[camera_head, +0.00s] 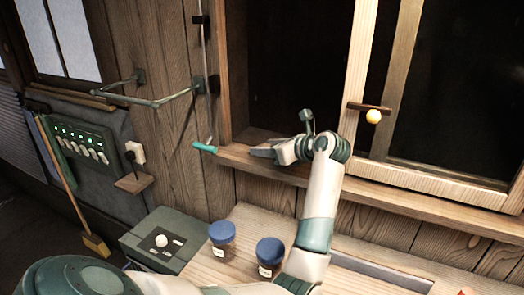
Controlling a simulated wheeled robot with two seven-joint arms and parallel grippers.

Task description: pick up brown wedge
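My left gripper (262,152) is at the left end of the wooden window sill (400,194), its fingers pointing left, low over or against the sill. The fingers are small and dark, and I cannot make out a gap between them or whether they hold anything. I cannot clearly pick out a brown wedge; the gripper and wrist hide part of the sill, whose wood is also brown. My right gripper is not in view.
A teal-handled hanging rod (204,148) is close left of the gripper.

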